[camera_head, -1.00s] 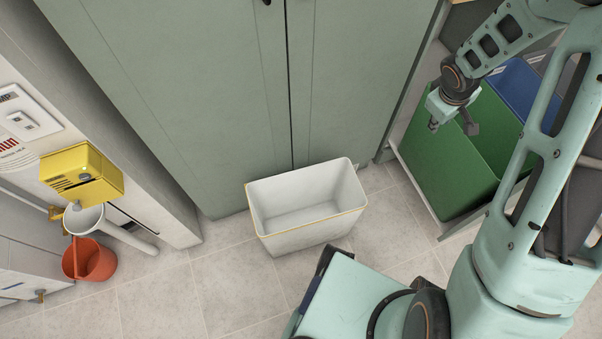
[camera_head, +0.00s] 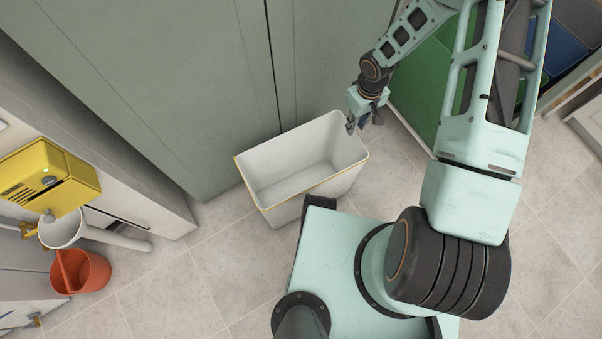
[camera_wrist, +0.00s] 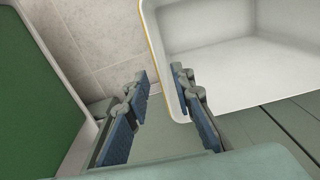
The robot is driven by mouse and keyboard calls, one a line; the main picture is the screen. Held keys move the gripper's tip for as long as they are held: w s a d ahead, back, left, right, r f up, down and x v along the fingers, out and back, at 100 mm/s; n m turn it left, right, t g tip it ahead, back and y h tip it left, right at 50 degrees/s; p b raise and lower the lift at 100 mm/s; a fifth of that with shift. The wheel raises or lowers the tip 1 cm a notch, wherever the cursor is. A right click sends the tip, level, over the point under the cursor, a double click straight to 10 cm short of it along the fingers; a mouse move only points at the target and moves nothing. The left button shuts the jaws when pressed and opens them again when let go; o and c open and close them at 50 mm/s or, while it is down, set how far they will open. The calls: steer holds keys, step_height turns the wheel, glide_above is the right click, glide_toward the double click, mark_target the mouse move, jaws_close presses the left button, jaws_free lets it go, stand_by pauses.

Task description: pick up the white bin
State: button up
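The white bin (camera_head: 318,192) stands upright on the floor, open at the top and empty, in front of the grey-green cabinet doors. Its rim has a thin yellow edge. My gripper (camera_head: 364,124) is at the bin's right back corner in the head view. In the wrist view, my gripper (camera_wrist: 159,76) is open, with its two blue-padded fingers apart. The white bin (camera_wrist: 225,78) fills the upper right there, and its rim runs between the fingertips, one over the inside and one outside. I cannot tell whether they reach below the rim or touch it.
Cabinet doors (camera_head: 190,80) rise close behind the bin. A green bin (camera_head: 418,80) stands at the right, also seen in the wrist view (camera_wrist: 35,95). A red bucket (camera_head: 85,272) and yellow box (camera_head: 50,180) are at the left. Tiled floor (camera_head: 190,285) is free at front left.

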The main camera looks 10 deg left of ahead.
mark_target(350, 142)
step_height(350, 142, down, 8)
steer(key=shift+w+a+r+b, duration=0.1)
steer(key=shift+w+r+b, duration=0.1)
steer(key=shift+b, duration=1.05)
steer(key=shift+r, duration=0.1)
jaws_close()
